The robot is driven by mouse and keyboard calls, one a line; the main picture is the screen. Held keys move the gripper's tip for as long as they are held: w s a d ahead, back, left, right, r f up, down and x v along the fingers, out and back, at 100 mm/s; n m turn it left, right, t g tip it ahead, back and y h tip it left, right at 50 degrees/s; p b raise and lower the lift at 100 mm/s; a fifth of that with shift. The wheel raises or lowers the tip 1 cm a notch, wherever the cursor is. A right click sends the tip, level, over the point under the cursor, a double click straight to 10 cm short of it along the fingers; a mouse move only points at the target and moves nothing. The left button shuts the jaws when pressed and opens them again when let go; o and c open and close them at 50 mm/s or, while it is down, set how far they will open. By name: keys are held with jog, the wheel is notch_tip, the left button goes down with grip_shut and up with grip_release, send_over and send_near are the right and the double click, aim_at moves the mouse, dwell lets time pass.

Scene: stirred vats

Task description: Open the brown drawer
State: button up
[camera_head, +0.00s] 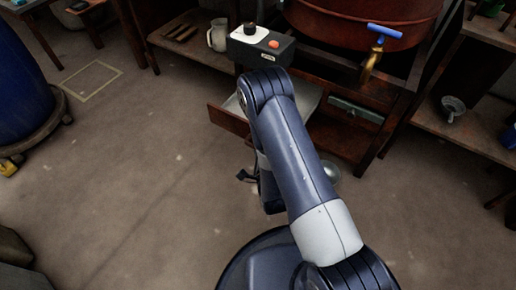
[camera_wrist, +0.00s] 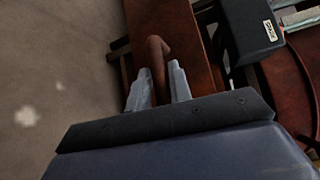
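The brown drawer (camera_head: 227,121) stands pulled out from the dark wooden frame under the vat. The left part of its front shows in the head view, and its pale inside (camera_head: 307,97) shows beyond my arm. In the wrist view its reddish-brown front (camera_wrist: 182,35) carries a brown handle (camera_wrist: 157,52). My gripper (camera_wrist: 158,88) has its two grey fingers on either side of the handle, close against it, and looks shut on it. In the head view my arm hides the handle and most of the gripper.
A copper vat (camera_head: 350,25) with a blue-handled tap (camera_head: 385,32) stands behind. A blue barrel (camera_head: 22,85) is at left, shelves (camera_head: 465,115) at right.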

jog(key=o, duration=0.3)
jog(key=p+v, duration=0.1)
jog(key=v, duration=0.6)
jog(key=shift+s, duration=0.25)
jog(key=shift+w, duration=0.1)
jog(key=b+x, duration=0.1)
jog(key=x, duration=0.6)
jog(key=shift+w, duration=0.15)
jog(key=shift+w+d, duration=0.15)
jog(key=shift+w, duration=0.1)
jog(key=shift+s, duration=0.1)
